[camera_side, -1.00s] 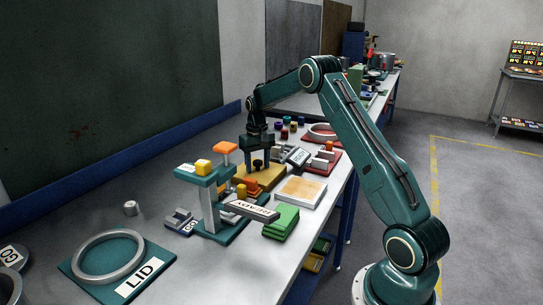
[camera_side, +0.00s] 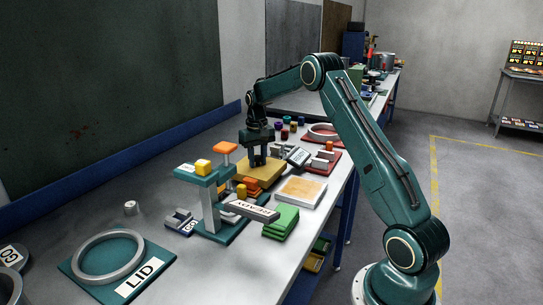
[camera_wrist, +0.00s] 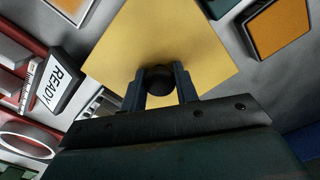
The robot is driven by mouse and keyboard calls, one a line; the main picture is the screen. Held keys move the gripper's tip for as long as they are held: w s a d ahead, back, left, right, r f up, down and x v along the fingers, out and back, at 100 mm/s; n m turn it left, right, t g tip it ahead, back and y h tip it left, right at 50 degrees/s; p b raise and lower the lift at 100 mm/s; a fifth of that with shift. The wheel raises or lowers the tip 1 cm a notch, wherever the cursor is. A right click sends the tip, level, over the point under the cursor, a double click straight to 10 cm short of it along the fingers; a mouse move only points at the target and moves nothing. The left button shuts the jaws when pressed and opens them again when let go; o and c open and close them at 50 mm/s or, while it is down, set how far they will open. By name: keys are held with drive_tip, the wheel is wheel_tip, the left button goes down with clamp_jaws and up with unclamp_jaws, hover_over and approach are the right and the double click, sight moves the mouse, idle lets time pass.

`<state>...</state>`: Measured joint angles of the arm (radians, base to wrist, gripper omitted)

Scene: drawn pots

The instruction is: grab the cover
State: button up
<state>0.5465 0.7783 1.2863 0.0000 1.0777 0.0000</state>
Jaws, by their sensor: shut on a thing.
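The cover is a flat yellow square plate (camera_side: 266,176) with a dark round knob on its middle. It lies in the middle of the bench in the side view, behind the teal stand. In the wrist view the plate (camera_wrist: 165,38) fills the upper middle, and the knob (camera_wrist: 158,77) shows between the fingers. My gripper (camera_side: 257,162) points down over the plate, its two fingers shut on the knob from both sides. In the side view the fingers hide most of the knob. I cannot tell whether the plate is clear of what lies beneath it.
A teal stand (camera_side: 209,205) with yellow and orange blocks on top is close in front. A pale tray (camera_side: 300,191) lies right. A ring on a LID base (camera_side: 75,268) is at front left.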

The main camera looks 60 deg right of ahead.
drive_tip(key=shift+r, duration=1.2)
